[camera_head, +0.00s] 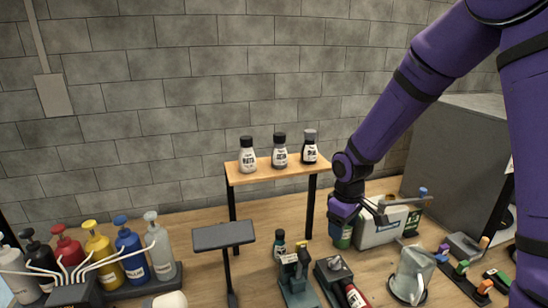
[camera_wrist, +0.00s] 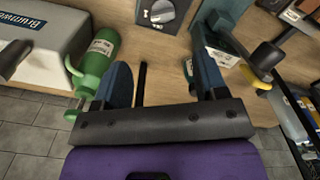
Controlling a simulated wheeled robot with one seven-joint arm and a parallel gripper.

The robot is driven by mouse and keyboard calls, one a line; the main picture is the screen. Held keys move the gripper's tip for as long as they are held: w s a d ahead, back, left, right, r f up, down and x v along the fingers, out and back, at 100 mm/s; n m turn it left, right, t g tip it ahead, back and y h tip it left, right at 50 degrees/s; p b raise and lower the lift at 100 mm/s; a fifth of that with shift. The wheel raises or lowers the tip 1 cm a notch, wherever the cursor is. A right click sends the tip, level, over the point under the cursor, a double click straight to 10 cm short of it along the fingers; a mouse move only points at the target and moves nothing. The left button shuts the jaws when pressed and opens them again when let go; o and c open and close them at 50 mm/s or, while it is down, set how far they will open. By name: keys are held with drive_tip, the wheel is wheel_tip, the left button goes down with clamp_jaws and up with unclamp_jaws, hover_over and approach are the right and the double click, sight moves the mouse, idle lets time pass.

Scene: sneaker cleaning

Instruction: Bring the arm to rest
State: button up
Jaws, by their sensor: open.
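My purple arm (camera_head: 420,85) reaches down from the upper right in the head view. My gripper (camera_head: 378,210) is above the bench, in front of the pale box and just right of the shelf's right leg. In the wrist view my gripper (camera_wrist: 163,80) has its two fingers apart with nothing between them. A green bottle (camera_wrist: 95,58) is close beside the left finger in that view; I cannot tell whether they touch. In the head view the green bottle (camera_head: 342,236) is partly hidden behind the gripper.
A wooden shelf (camera_head: 270,174) bears three small bottles. A pale box (camera_head: 378,234), a metal pitcher (camera_head: 411,272) and a large grey box (camera_head: 455,150) stand at the right. Several pump bottles (camera_head: 128,252) stand at the left. A black stand (camera_head: 223,236) rises at front centre.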

drive_tip(key=s+d+r+m+t, duration=0.25)
drive_tip(key=s+r, duration=0.55)
drive_tip(key=r, duration=0.4)
drive_tip(key=s+d+r+m+t, duration=0.1)
drive_tip(key=s+d+r+m, duration=0.2)
drive_tip(key=s+r, duration=0.75)
drive_tip(key=s+d+r+m+t, duration=0.1)
drive_tip(key=s+r+m, duration=0.1)
drive_tip(key=s+r, duration=0.2)
drive_tip(key=s, duration=0.3)
drive_tip(key=shift+s+d, duration=0.15)
drive_tip(key=shift+s, duration=0.05)
